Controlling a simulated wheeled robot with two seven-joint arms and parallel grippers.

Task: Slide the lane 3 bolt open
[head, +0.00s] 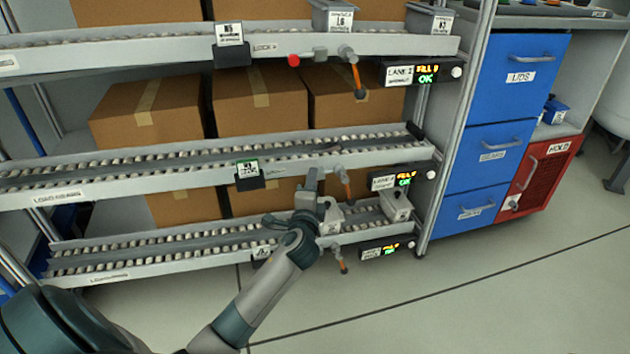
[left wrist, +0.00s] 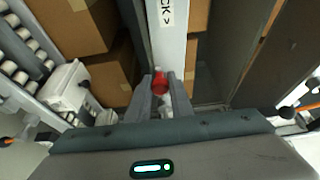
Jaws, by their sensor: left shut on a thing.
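My left gripper (head: 314,178) reaches up to the front rail of the middle lane (head: 215,174). In the left wrist view the red knob of the bolt (left wrist: 160,82) sits between the two fingers (left wrist: 162,92), which are shut on it. The rail runs away above the knob and carries a label (left wrist: 167,14) ending in "CK >". In the head view my gripper hides the knob and much of the bolt. An orange-tipped lever (head: 345,184) hangs just right of it. The lane number here is too small to read surely. My right gripper is not in view.
The upper lane has its own bolt with a red knob (head: 293,60) and an orange-tipped lever (head: 358,82). A grey bin (head: 396,206) stands on the bottom lane, close to my arm. Cardboard boxes (head: 260,97) fill the lanes' back. Blue drawers (head: 515,75) stand right; the front floor is clear.

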